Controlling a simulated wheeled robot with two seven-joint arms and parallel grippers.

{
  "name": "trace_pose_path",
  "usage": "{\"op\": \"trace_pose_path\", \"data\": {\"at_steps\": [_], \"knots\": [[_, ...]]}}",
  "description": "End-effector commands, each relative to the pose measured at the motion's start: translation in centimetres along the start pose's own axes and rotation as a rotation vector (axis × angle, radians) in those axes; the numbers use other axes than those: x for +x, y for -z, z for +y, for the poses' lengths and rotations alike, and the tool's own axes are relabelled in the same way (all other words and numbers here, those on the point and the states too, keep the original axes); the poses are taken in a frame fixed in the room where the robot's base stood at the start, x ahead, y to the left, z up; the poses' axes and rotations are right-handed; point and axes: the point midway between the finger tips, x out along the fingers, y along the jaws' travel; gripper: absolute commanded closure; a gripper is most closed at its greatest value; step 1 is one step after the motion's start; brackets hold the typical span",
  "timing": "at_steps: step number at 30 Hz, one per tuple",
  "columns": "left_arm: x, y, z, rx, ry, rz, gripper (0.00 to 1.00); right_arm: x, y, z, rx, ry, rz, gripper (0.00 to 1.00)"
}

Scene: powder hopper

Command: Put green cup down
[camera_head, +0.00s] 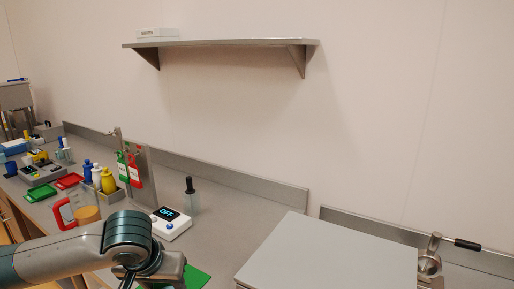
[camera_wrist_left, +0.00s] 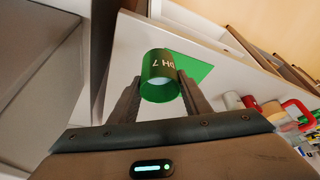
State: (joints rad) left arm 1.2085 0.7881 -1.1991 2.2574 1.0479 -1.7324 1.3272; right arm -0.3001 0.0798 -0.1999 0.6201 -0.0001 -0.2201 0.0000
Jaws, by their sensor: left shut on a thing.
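The green cup (camera_wrist_left: 160,72), with a white "pH 7" label, is between the fingers of my left gripper (camera_wrist_left: 162,95) in the left wrist view. The gripper is shut on it. A flat green mat (camera_wrist_left: 192,68) shows just beyond the cup on the counter; I cannot tell whether the cup touches the counter. In the head view the green mat (camera_head: 196,276) is partly covered by my left arm. That arm hides the cup there. My right gripper is not in view.
A white device (camera_head: 171,226) reading "OFF" and a dark-topped bottle (camera_head: 191,201) stand behind my arm. A red-handled jug (camera_head: 67,213) and several bottles stand to the left.

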Motion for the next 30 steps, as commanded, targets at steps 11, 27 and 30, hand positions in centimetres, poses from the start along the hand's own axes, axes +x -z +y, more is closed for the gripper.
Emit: {"op": "trace_pose_path", "data": {"at_steps": [11,27,30], "knots": [[0.03,-0.03,0.02,0.000,-0.001,-0.001,0.80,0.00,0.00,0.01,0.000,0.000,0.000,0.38],[0.01,0.00,0.01,0.001,0.000,0.000,0.80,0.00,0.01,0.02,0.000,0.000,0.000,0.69],[0.00,0.00,0.01,0.000,0.000,0.000,0.80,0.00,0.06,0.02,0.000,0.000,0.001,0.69]]}}
